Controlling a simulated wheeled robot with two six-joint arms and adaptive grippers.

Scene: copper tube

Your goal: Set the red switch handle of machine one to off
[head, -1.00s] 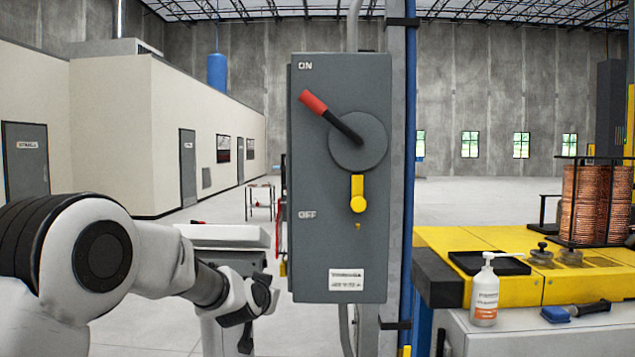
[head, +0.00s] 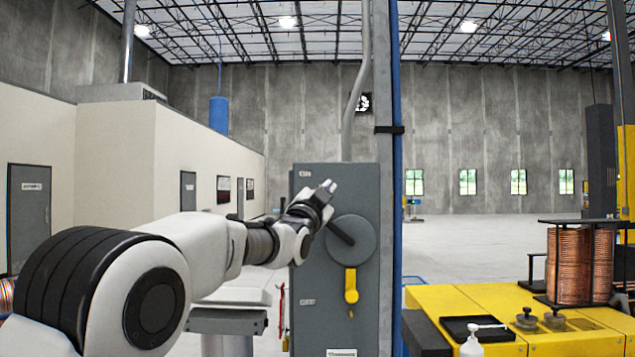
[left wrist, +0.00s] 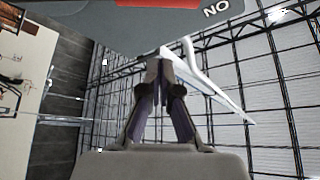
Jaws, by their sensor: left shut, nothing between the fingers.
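The grey switch box (head: 340,300) stands at the middle of the head view. Its switch handle (head: 341,233) points up and left from the round hub, toward the ON label. My left gripper (head: 329,186) is in front of the upper box and hides the handle's red end. In the left wrist view the red grip (left wrist: 160,3) shows at the top edge, beside the upside-down ON lettering. There the left gripper (left wrist: 160,66) is shut and empty, with its tips just short of the box edge. Whether it touches the handle cannot be told. My right gripper is out of view.
A yellow latch (head: 351,286) hangs below the hub. A grey post with a blue pipe (head: 396,140) runs behind the box. A yellow bench (head: 470,300) with copper coils (head: 570,265) is at the right.

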